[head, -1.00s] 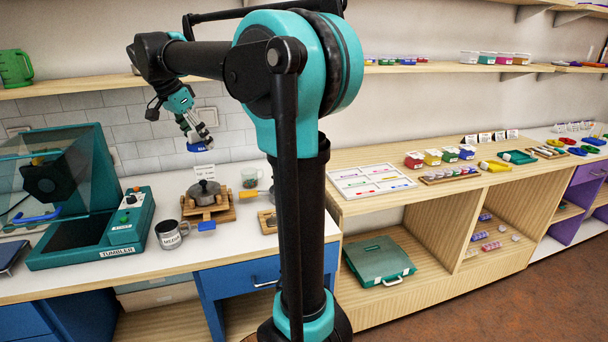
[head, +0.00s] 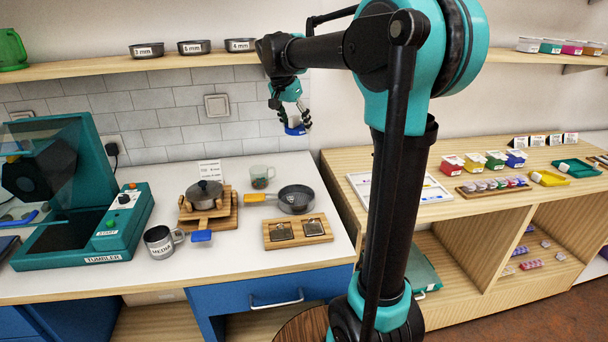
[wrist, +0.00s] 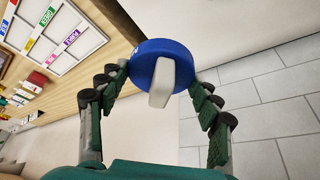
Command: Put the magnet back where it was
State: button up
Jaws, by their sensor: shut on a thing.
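My gripper (head: 294,119) is raised in front of the tiled wall, above the right end of the white counter in the head view. It is shut on the magnet (head: 295,130), a blue disc. In the wrist view the magnet (wrist: 160,55) has a pale handle towards the camera, and the fingers of my gripper (wrist: 161,82) reach it from both sides. Below on the counter are a pan with a yellow handle (head: 297,199) and a wooden board (head: 298,235) with two dark square pieces.
A shelf (head: 120,75) with bowls runs above. The wooden bench (head: 440,210) holds trays and coloured boxes.

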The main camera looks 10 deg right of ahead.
aim_at(299, 179)
notch_tip(299, 179, down, 18)
dwell(0.5)
jog(key=shift+f, duration=0.1)
jog(key=o, duration=1.4)
jog(key=v, duration=1.2)
